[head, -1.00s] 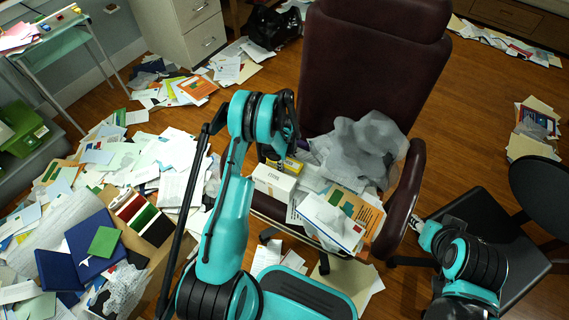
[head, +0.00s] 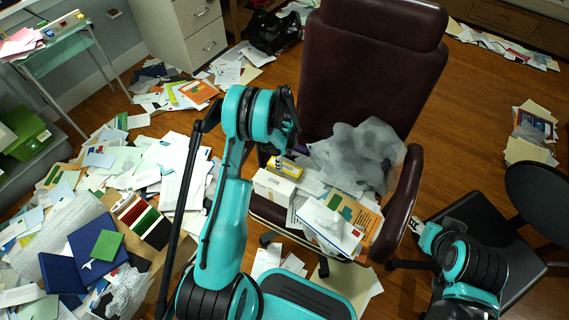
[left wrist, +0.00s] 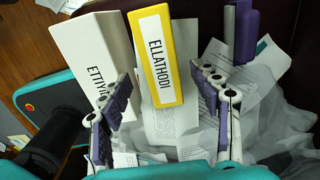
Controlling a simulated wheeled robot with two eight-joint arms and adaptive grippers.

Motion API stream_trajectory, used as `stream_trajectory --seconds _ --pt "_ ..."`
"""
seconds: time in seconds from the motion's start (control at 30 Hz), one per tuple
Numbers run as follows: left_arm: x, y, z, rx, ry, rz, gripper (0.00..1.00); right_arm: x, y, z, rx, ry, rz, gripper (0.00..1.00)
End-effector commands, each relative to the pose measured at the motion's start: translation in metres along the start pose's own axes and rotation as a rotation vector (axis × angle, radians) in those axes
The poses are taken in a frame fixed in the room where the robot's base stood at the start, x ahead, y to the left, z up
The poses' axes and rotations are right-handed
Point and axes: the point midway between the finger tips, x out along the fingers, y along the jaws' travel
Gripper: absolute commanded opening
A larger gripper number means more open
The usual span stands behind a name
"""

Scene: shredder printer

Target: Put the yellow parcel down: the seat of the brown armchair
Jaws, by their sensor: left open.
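The yellow parcel (head: 285,167) rests on the papers and boxes on the seat of the brown armchair (head: 375,65). In the left wrist view the yellow parcel (left wrist: 175,62), with a white label reading ELLATHODI, lies beside a white box (left wrist: 93,62). My left gripper (left wrist: 162,100) is open, its purple-padded fingers apart on either side in that view, with nothing between them touching the parcel. In the head view the left gripper (head: 290,130) is just above and behind the parcel, partly hidden by my arm.
Crumpled grey translucent wrapping (head: 362,152) and an orange envelope (head: 365,220) crowd the seat. An armrest (head: 402,200) stands on the right. A black chair (head: 480,225) is at right.

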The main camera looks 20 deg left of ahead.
Motion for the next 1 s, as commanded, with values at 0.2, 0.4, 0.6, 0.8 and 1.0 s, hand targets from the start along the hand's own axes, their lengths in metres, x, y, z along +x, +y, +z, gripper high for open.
stream_trajectory --seconds 0.2,0.4,0.6,0.8,1.0 --pt "-0.044 0.000 0.000 0.000 0.000 0.000 0.63 -0.014 0.000 -0.010 0.000 0.000 0.000 0.40" --pt "-0.064 0.000 -0.002 -0.018 -0.002 -0.007 0.63 -0.016 0.000 -0.012 0.000 0.000 0.000 0.40" --pt "-0.137 0.005 -0.018 -0.203 -0.010 -0.079 0.63 -0.016 0.000 -0.011 0.000 0.000 0.000 0.40" --pt "-0.232 0.034 -0.045 -0.508 0.013 -0.200 0.63 -0.016 0.000 -0.011 0.000 0.000 0.000 0.40" --pt "-0.301 0.083 -0.073 -0.811 0.083 -0.314 0.63 -0.016 0.000 -0.011 0.000 0.000 0.000 0.40"
